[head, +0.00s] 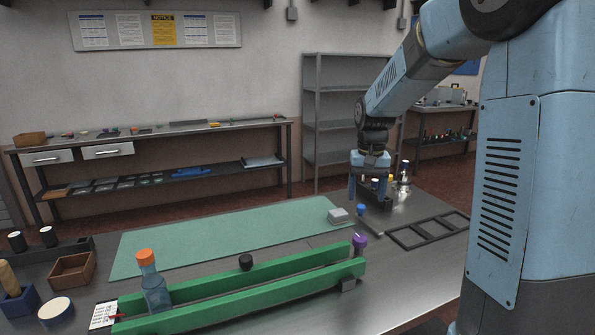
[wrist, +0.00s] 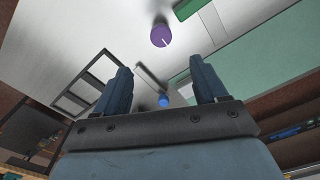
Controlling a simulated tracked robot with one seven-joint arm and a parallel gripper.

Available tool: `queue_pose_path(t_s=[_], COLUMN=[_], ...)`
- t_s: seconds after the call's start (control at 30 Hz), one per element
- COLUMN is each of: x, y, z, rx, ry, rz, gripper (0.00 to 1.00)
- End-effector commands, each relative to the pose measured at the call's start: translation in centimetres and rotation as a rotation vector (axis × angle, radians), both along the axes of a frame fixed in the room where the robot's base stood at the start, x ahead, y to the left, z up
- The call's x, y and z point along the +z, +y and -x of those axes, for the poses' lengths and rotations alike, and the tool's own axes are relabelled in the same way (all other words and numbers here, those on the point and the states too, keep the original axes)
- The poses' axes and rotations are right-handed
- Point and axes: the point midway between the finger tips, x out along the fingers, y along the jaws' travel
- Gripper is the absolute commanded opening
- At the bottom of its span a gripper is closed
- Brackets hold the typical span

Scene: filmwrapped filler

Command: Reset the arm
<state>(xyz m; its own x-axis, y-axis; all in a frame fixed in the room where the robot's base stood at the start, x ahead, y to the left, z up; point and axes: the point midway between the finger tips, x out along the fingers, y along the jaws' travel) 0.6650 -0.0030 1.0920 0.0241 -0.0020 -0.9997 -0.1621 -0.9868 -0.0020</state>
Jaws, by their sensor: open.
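My blue arm reaches across the right side of the head view. My gripper (head: 368,192) points down above the far right part of the metal table (head: 412,285). In the wrist view its two blue fingers (wrist: 160,86) are spread apart with nothing between them. A small blue-capped item (head: 361,209) stands on the table just below and left of the gripper in the head view. It also shows between and beyond the fingers in the wrist view (wrist: 163,101). Dark items behind the gripper are partly hidden.
A black frame (head: 430,230) lies right of the gripper. A wooden box (head: 72,270) stands at left.

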Motion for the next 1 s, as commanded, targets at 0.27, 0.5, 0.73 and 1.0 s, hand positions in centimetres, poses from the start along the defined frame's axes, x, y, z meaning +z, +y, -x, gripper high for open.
queue_pose_path(t_s=[0.27, 0.5, 0.73, 1.0], x=[4.5, 7.2, 8.7, 9.0], y=[0.2, 0.3, 0.3, 0.3], z=[6.0, 11.6, 17.0, 23.0], rx=[0.035, 0.067, 0.097, 0.131], ry=[-0.104, -0.197, -0.286, -0.387], rz=[0.009, 0.016, 0.024, 0.032], gripper=[0.72, 0.72, 0.72, 0.72])
